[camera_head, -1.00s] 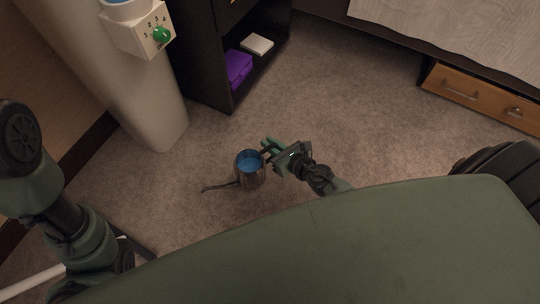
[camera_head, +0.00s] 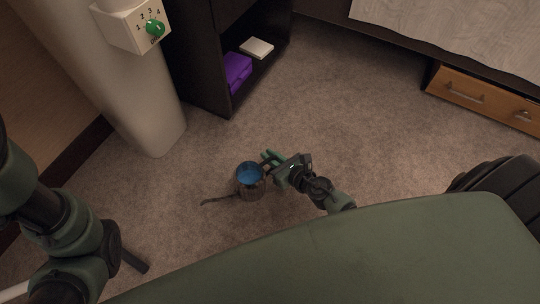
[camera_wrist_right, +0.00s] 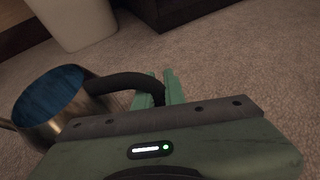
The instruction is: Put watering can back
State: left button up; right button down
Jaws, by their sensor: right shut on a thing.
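The watering can (camera_head: 250,186) is a metal can with blue inside and a thin spout to the left. It is in the middle of the head view, above or on the carpet; I cannot tell which. My right gripper (camera_head: 268,160) is at its right side. In the right wrist view the can (camera_wrist_right: 52,104) is at the left, and its dark curved handle runs to the fingers of my right gripper (camera_wrist_right: 160,90), which are shut on it. My left arm comes in at the left edge; its gripper is not clearly visible.
A pale column (camera_head: 150,110) with a numbered box and green knob (camera_head: 154,28) stands at upper left. A dark shelf (camera_head: 205,85) holds a purple box (camera_head: 237,70) and a white item (camera_head: 257,47). A wooden drawer (camera_head: 480,97) is at right. Carpet (camera_head: 350,110) between is clear.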

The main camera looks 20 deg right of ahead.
jog(key=c, duration=1.5)
grip_release()
jog(key=shift+f, duration=0.1)
jog(key=shift+r+p, duration=0.25)
jog(key=shift+p, duration=0.05)
jog(key=v, duration=1.2)
jog(key=shift+d+f, duration=0.1)
jog(key=shift+f, duration=0.05)
